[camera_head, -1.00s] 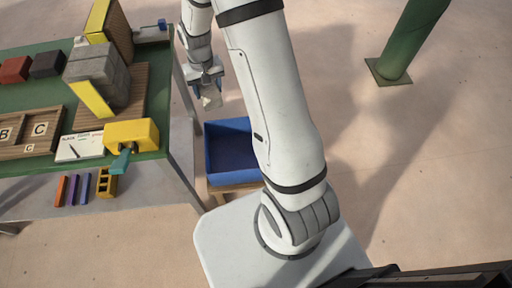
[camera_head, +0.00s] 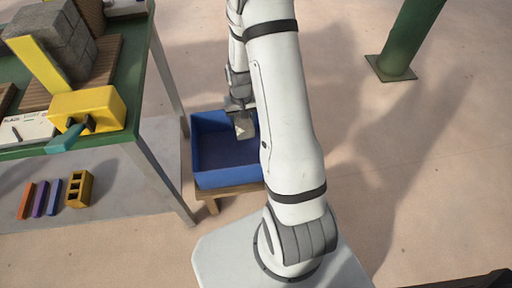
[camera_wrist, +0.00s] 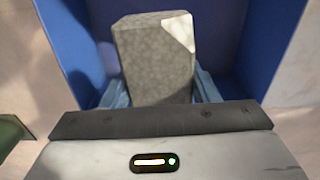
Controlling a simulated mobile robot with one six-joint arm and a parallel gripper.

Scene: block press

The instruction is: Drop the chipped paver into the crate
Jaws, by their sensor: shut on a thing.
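The chipped paver (camera_wrist: 155,58) is a grey block with a pale chipped corner at its upper right in the wrist view. My gripper (camera_wrist: 160,90) is shut on it, with a blue finger on each side. In the head view the paver (camera_head: 244,125) hangs from my gripper (camera_head: 238,104) over the back part of the blue crate (camera_head: 228,180). The crate's blue walls also show around the paver in the wrist view (camera_wrist: 262,40). My arm hides the crate's right side. I see nothing else in the crate's visible part.
The crate stands on a low wooden stand (camera_head: 212,195). To the left is a green-topped table (camera_head: 135,75) with a stack of grey blocks (camera_head: 55,40) and a yellow press part (camera_head: 90,107). A green post (camera_head: 405,45) stands at the back right. The floor between is clear.

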